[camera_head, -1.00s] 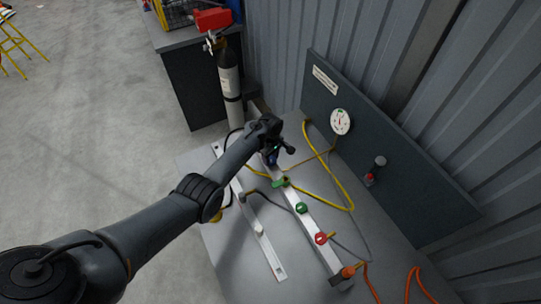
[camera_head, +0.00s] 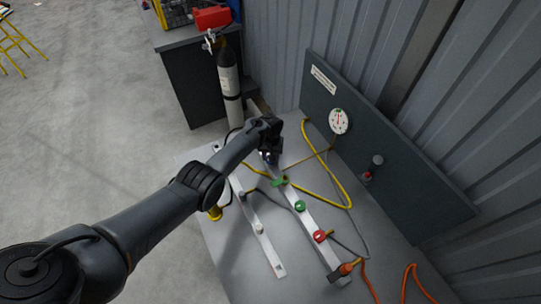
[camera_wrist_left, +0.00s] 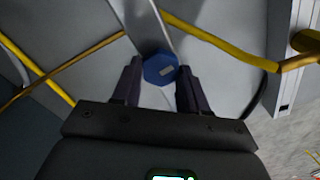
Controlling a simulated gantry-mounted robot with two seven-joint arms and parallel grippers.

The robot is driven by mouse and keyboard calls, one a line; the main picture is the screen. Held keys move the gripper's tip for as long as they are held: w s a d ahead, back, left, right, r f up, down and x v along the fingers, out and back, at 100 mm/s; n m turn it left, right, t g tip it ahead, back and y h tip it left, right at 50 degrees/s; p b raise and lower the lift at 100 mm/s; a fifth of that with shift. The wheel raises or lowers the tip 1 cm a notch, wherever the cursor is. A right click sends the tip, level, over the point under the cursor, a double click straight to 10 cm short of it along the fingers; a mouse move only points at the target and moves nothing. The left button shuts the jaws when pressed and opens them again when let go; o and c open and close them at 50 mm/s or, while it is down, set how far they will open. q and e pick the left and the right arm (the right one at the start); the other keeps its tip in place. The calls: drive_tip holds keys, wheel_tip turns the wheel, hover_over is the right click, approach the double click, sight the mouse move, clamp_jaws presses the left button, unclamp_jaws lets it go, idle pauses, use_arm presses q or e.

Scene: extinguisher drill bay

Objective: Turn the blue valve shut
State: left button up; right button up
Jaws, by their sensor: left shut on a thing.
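The blue valve knob (camera_wrist_left: 160,69) is a faceted blue cap with a pale mark on top. In the left wrist view it sits between the two dark fingers of my left gripper (camera_wrist_left: 159,75), which is shut on it. In the head view my left gripper (camera_head: 271,158) is over the far end of the right-hand pale rail (camera_head: 311,220). The blue knob is hidden there by the hand. My right gripper is not in view.
Along the same rail stand a green lever (camera_head: 279,181), a green knob (camera_head: 300,206), a red knob (camera_head: 320,236) and an orange fitting (camera_head: 347,269). Yellow hose (camera_head: 345,190) loops beside them. A panel with a round gauge (camera_head: 338,121) stands behind; a grey cylinder (camera_head: 230,85) stands at the back.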

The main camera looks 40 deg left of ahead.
use_arm(q)
drive_tip(key=shift+m, duration=0.9)
drive_tip(key=o, duration=1.1)
drive_tip(key=shift+c, duration=0.2)
drive_tip(key=shift+r+p, duration=0.4)
drive_tip(key=shift+r, duration=0.15)
wheel_tip(320, 180, up, 10)
drive_tip(key=p, duration=0.3)
drive_tip(key=shift+p, duration=0.3)
